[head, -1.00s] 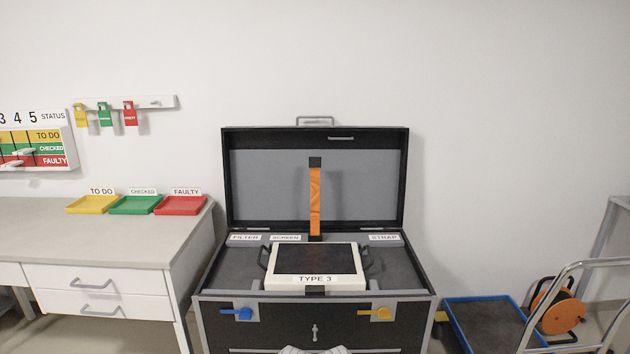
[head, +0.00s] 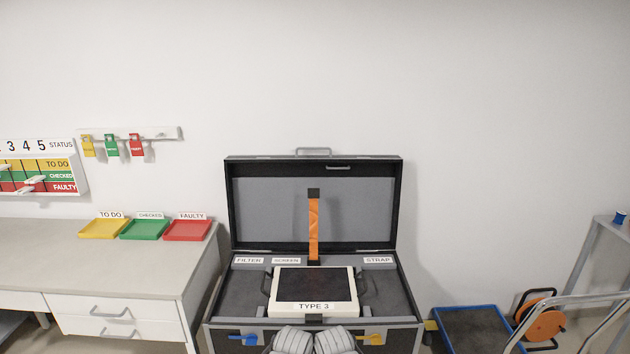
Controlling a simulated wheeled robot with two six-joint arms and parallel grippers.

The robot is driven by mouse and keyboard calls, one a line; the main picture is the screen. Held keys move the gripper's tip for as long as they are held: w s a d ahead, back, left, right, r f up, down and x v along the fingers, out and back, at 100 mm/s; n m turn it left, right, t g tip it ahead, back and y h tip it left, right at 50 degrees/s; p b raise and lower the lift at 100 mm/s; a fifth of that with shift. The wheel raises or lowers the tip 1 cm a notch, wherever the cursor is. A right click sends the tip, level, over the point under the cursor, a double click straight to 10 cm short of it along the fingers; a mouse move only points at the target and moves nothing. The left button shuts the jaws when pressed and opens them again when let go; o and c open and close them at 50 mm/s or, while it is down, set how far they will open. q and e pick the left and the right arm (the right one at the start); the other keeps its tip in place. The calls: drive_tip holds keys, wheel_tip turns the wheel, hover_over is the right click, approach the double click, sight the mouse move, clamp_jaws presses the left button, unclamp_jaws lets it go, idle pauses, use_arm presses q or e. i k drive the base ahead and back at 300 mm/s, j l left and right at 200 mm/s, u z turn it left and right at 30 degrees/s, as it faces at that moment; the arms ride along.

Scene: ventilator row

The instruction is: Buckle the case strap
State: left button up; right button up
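The black case (head: 406,318) stands open, its grey-lined lid (head: 360,215) upright at the back. The orange strap (head: 314,228) hangs straight down the middle of the lid lining, with a dark piece at its top and its lower end at the hinge side. A cream TYPE 3 unit (head: 313,308) with a dark screen sits in the case's middle. A blue latch (head: 243,337) and a yellow latch (head: 371,338) are on the case front. Two grey ribbed parts of mine show at the bottom edge before the case. No gripper fingers are visible.
A STRAP label (head: 378,260) marks the case's right side. Left is a worktop (head: 110,256) with yellow, green and red trays. On the right floor are a blue-rimmed tray (head: 470,308), an orange reel (head: 538,322) and a metal rail frame (head: 590,260).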

sight(313, 194)
drive_tip(key=k+l, duration=0.15)
drive_tip(key=k, duration=0.25)
drive_tip(key=k+l, duration=0.1)
drive_tip(key=k, duration=0.25)
drive_tip(key=i+l, duration=0.15)
drive_tip(key=i, duration=0.4)
drive_tip(key=i+l, duration=0.15)
drive_tip(key=i, duration=0.45)
drive_tip(key=i+l, duration=0.1)
drive_tip(key=i, duration=0.45)
drive_tip(key=i+l, duration=0.15)
drive_tip(key=i, duration=0.45)
